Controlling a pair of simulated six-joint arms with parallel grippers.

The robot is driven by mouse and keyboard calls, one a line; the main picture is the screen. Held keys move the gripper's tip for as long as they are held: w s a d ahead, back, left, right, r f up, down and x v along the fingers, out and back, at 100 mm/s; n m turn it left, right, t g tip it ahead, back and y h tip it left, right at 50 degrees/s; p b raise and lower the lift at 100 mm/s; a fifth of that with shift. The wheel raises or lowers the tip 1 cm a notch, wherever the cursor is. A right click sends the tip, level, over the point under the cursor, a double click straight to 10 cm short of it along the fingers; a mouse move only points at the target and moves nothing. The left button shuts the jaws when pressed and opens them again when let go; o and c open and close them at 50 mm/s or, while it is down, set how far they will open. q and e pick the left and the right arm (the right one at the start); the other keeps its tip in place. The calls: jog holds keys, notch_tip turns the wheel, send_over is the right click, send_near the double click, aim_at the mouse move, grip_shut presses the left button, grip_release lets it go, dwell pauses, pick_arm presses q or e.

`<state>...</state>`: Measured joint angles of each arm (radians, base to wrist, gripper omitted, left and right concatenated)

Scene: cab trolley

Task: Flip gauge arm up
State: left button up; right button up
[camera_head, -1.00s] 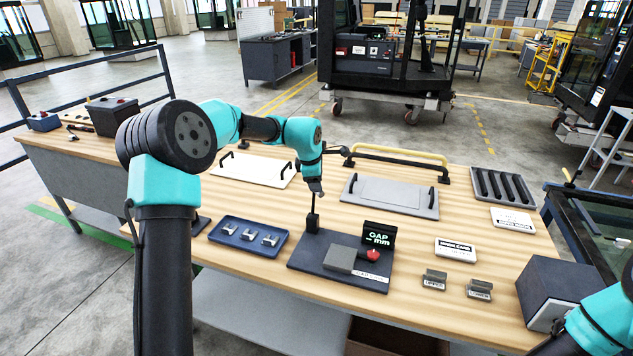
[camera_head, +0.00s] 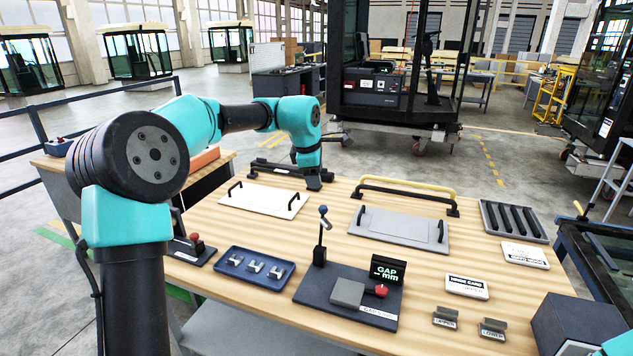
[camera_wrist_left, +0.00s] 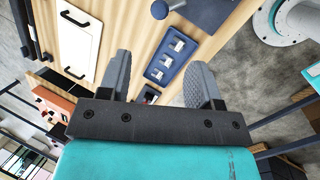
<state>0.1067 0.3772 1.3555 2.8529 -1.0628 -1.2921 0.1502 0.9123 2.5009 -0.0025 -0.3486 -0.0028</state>
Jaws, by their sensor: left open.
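The gauge has a dark base (camera_head: 345,296) with a grey block, a red knob and a display (camera_head: 388,270) reading "GAP -- mm". Its gauge arm (camera_head: 322,236) stands up from the base's back left corner, nearly upright, with a blue ball on top. The ball (camera_wrist_left: 160,9) also shows at the top of the left wrist view. My left gripper (camera_head: 314,182) is above the back of the table, behind the gauge arm and apart from it. In the left wrist view its fingers (camera_wrist_left: 160,82) are spread and empty. My right gripper is out of view.
A blue tray (camera_head: 233,273) with several small metal parts lies left of the gauge. A white panel (camera_head: 265,209) and a grey panel (camera_head: 385,232) with handles lie behind. Cards, small blocks and a dark box (camera_head: 580,322) are at the right.

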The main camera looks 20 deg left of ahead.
pick_arm(q)
jog(key=shift+d+f, duration=0.2)
jog(key=c, duration=0.3)
jog(key=d+f+g+y, duration=0.1)
jog(key=f, duration=0.1)
jog(key=s+d+f+n+y, duration=0.1)
jog(key=f, duration=0.2)
jog(key=s+d+f+g+y, duration=0.1)
jog(key=d+f, duration=0.1)
jog(key=shift+d+f+n+g, duration=0.1)
jog(key=shift+f+n+g, duration=0.05)
jog(key=shift+n+g, duration=0.2)
jog(key=c, duration=0.6)
jog(key=d+f+n+y, duration=0.1)
jog(key=s+d+f+n+y, duration=0.1)
jog(key=f+y, duration=0.1)
jog(key=d+f+n+g+y, duration=0.1)
jog(key=f+y, duration=0.1)
jog(key=shift+s+d+f, duration=0.2)
jog(key=shift+s+d, duration=0.05)
jog(key=shift+s, duration=0.1)
grip_shut()
jog(key=w+d+n+t+y, duration=0.1)
jog(key=d+n+t+y, duration=0.3)
jog(key=d+t+y, duration=0.2)
jog(key=d+y, duration=0.2)
jog(key=d, duration=0.1)
jog(key=shift+w, duration=0.25)
jog(key=shift+n+t, duration=0.25)
